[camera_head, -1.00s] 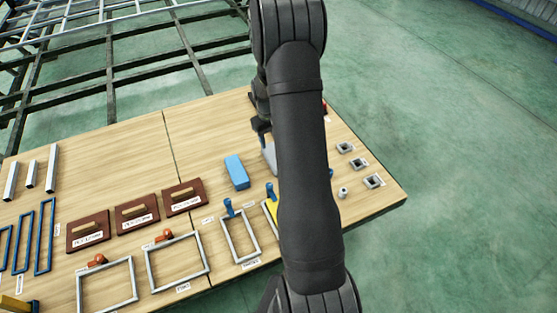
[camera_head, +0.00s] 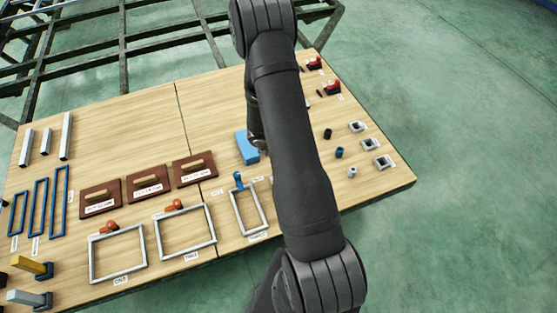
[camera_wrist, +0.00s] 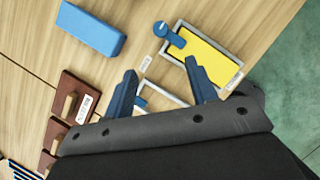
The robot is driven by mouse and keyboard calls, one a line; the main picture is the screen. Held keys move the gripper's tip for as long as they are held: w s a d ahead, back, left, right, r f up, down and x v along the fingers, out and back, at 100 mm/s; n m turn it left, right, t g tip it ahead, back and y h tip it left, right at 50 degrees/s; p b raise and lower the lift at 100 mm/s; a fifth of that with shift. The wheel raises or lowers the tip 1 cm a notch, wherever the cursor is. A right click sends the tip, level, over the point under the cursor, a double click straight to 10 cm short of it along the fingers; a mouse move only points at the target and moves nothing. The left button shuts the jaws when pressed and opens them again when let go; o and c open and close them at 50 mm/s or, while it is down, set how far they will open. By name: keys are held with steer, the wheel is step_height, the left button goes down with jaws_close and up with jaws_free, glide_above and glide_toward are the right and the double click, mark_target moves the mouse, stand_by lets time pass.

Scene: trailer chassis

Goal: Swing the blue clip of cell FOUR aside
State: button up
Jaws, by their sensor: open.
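A grey-framed cell (camera_wrist: 236,76) holding a yellow panel (camera_wrist: 207,55) is at the upper right of the wrist view. I take it as cell FOUR, though its label is unreadable. Its blue clip (camera_wrist: 172,36) sits at the frame's corner and reaches over the panel's edge. My gripper (camera_wrist: 161,72) is open, its two blue fingers apart with nothing between them. The clip lies beyond the fingertips, not touching them. In the head view my arm hides cell FOUR and most of the gripper.
An empty neighbouring frame (camera_head: 233,208) has its own blue clip (camera_head: 239,182). A blue block (camera_head: 247,147) lies behind it on the table. Brown plates with handles (camera_head: 193,167) and larger frames (camera_head: 158,234) lie left. Small square parts (camera_head: 371,144) stand right.

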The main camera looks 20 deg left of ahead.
steer(key=x, duration=1.7)
steer(key=shift+r, duration=0.1)
steer(key=c, duration=1)
